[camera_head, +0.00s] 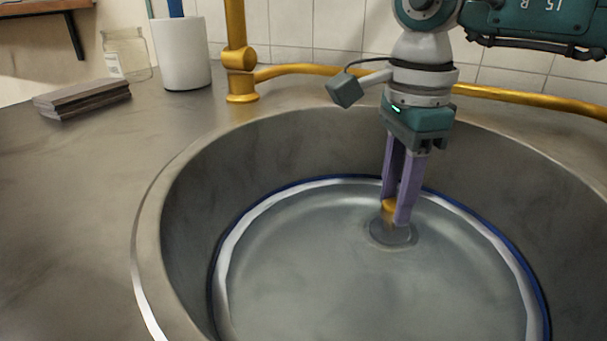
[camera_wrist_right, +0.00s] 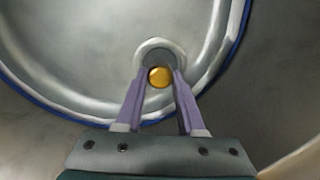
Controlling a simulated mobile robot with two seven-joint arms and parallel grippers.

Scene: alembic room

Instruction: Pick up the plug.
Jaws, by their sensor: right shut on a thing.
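The plug (camera_head: 390,205) shows as a small gold-yellow knob at the drain in the sink's floor. In the right wrist view the plug (camera_wrist_right: 159,77) is a round gold top between the two purple fingertips. My right gripper (camera_head: 397,212) points down into the sink from above and is shut on the plug. It also shows in the right wrist view (camera_wrist_right: 160,80). The drain ring (camera_head: 393,234) lies around and below the fingertips. The lower part of the plug is partly hidden by the fingers, and I cannot tell whether it is clear of the drain. My left gripper is not in view.
The round metal sink (camera_head: 190,215) has a high wall around my right gripper. Inside it is a large blue-rimmed pale round surface (camera_head: 300,275). A yellow tap (camera_head: 241,85), a white cup (camera_head: 181,55), a glass jar (camera_head: 126,55) and grey slabs (camera_head: 83,98) stand behind left.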

